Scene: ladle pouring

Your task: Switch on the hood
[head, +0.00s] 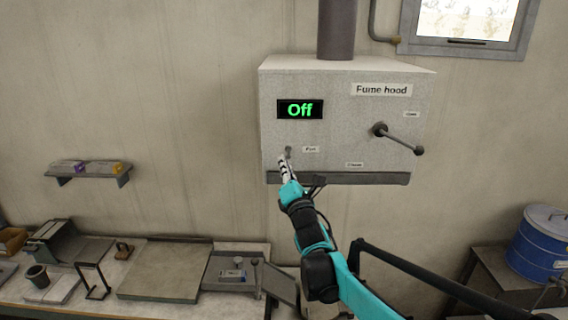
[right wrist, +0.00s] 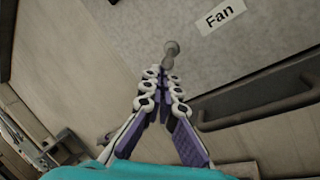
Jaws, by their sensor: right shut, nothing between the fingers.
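The fume hood (head: 340,135) is a grey-white box on the wall. Its display (head: 300,109) reads "Off" in green. A small fan knob (head: 288,150) sits at the lower left of its front, beside a label. In the right wrist view the metal knob (right wrist: 171,50) stands out from the panel near the "Fan" label (right wrist: 220,16). My right gripper (head: 283,160) is shut and empty, with its tips just below the knob; it also shows in the right wrist view (right wrist: 160,75). I cannot tell whether the tips touch the knob. My left gripper is not in view.
A lever (head: 400,138) with a dark ball end sticks out at the hood's right. A dark rail (head: 340,178) runs under the hood. A bench (head: 165,268) with tools lies below left. A blue drum (head: 540,245) stands at right.

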